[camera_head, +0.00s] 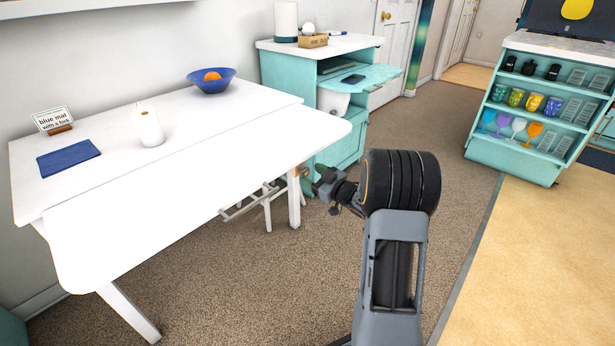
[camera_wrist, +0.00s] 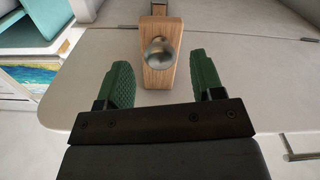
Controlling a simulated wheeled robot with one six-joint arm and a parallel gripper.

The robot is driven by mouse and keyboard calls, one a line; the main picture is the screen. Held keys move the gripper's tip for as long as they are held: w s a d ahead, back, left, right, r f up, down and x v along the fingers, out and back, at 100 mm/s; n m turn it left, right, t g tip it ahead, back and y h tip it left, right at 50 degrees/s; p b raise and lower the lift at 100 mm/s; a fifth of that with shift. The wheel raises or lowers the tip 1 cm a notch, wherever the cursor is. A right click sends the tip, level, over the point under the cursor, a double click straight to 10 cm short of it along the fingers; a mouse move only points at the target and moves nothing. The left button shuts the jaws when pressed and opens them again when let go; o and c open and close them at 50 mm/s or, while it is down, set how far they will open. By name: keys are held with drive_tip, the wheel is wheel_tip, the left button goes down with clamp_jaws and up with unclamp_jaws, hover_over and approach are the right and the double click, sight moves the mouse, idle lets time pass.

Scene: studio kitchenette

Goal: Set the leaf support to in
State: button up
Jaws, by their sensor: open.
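The leaf support is a wooden bar (camera_wrist: 154,80) with a round metal knob (camera_wrist: 160,52), in the wrist view at the middle top. Its wooden end also shows small in the head view (camera_head: 305,172), by the right end of the white table's leaf (camera_head: 200,190). My gripper (camera_wrist: 158,62) is open, with one green finger on each side of the knob and bar. Gaps show between the fingers and the wood. In the head view my gripper (camera_head: 324,178) is just right of the leaf support. How far the bar is slid out is hard to tell.
A teal cabinet (camera_head: 340,145) stands behind my gripper, close to the table's right end. A white stool (camera_head: 262,200) is under the table. A blue bowl (camera_head: 212,83), candle (camera_head: 149,128) and blue mat (camera_head: 68,158) are on top.

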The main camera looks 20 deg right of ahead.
drive_tip(key=shift+x, duration=1.35)
drive_tip(key=shift+c, duration=0.2)
clamp_jaws()
